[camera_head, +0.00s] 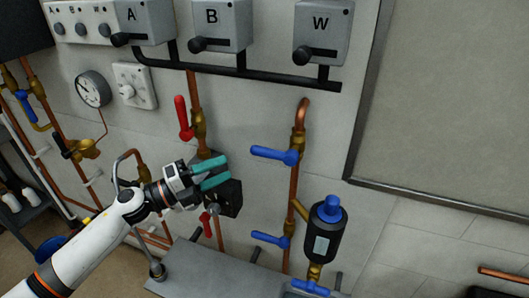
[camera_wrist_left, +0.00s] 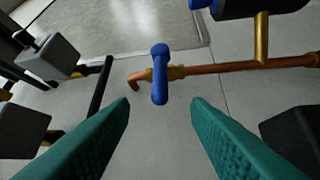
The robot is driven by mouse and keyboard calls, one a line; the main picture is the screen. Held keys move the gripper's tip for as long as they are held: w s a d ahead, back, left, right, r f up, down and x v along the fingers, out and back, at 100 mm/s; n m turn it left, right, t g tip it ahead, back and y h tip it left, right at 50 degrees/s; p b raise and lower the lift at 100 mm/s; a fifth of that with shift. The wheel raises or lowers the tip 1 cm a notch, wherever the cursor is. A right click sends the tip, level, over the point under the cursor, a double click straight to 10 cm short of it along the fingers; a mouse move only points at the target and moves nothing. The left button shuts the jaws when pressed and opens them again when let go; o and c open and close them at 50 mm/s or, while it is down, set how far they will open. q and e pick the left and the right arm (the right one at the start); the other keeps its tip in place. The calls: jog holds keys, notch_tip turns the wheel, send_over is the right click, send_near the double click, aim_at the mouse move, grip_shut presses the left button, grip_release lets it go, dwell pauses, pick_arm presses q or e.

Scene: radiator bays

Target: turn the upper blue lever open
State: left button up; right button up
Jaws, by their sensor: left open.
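The upper blue lever (camera_head: 275,155) sits on a vertical copper pipe (camera_head: 295,185) in the head view. It points left, crosswise to the pipe. In the left wrist view the blue lever (camera_wrist_left: 159,75) shows ahead, between the fingertips in the picture and apart from them. My left gripper (camera_head: 222,170) has teal fingers and is open and empty, to the left of the lever and slightly lower. Its fingers also show in the left wrist view (camera_wrist_left: 160,105). My right gripper is not in view.
A lower blue lever (camera_head: 270,239) and a dark cylinder with blue cap (camera_head: 325,232) are below. A red lever (camera_head: 184,118) is at upper left. A black box (camera_head: 230,198) is behind my gripper. Grey boxes marked A, B and W (camera_head: 322,35) hang above.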

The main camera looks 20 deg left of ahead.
aim_at(258, 154)
pick_arm(q)
jog(key=shift+m+h, duration=0.3)
jog(key=p+x, duration=0.5)
jog(key=x, duration=0.6)
jog(key=shift+d, duration=0.2)
jog(key=shift+w+d+f, duration=0.1)
jog(key=shift+w+d, duration=0.15)
jog(key=shift+d, duration=0.05)
grip_shut()
